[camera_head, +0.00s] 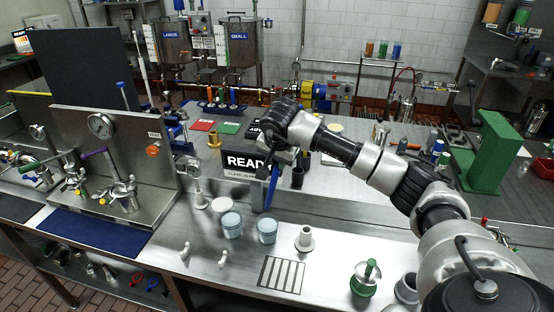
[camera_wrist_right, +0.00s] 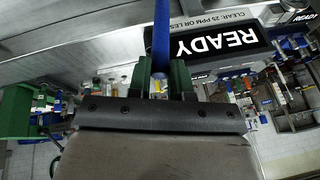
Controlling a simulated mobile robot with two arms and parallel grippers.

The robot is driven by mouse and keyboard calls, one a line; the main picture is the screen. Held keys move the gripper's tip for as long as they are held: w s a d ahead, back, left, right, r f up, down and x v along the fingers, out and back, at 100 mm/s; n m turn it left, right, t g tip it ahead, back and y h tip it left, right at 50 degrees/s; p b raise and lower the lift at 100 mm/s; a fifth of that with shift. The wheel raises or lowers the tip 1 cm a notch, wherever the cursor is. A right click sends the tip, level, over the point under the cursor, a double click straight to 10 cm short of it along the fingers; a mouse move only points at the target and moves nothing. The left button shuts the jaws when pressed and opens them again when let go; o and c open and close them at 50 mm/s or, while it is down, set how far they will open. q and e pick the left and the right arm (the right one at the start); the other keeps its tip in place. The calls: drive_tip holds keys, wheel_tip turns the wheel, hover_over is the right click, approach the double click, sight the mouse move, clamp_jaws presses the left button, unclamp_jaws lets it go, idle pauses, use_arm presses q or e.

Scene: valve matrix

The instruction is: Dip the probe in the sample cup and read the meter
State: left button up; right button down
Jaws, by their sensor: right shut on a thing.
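My right gripper (camera_head: 284,157) is shut on the blue probe (camera_head: 272,186), which hangs down in front of the meter. In the right wrist view the probe (camera_wrist_right: 161,35) sits between the green fingers of the gripper (camera_wrist_right: 161,78). The meter (camera_head: 240,165) has a dark screen reading "READY" with "CLEAR: 25 PPM OR LESS" below; its screen (camera_wrist_right: 215,42) is upside down in the wrist view. Two clear cups with pale blue liquid, one left (camera_head: 232,226) and one right (camera_head: 267,231), stand on the steel bench below the probe. The probe's lower tip appears above and behind the right cup. My left gripper is out of view.
A white flanged fitting (camera_head: 305,239), a slotted white plate (camera_head: 281,275) and small white hooks (camera_head: 184,251) are near the cups. A steel gauge panel (camera_head: 120,150) stands left, a green stand (camera_head: 487,150) right.

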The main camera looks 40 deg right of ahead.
sight(276, 168)
wheel_tip(276, 168, down, 12)
drive_tip(key=b, duration=0.8)
drive_tip(key=shift+w+a, duration=0.25)
drive_tip(key=shift+w, duration=0.1)
idle(0.5)
drive_tip(key=shift+r+p, duration=2.75)
drive_tip(key=shift+r, duration=1.65)
drive_tip(key=shift+r+p, duration=1)
drive_tip(key=shift+r, duration=0.6)
drive_tip(key=shift+s, duration=0.1)
drive_tip(key=shift+f, duration=0.1)
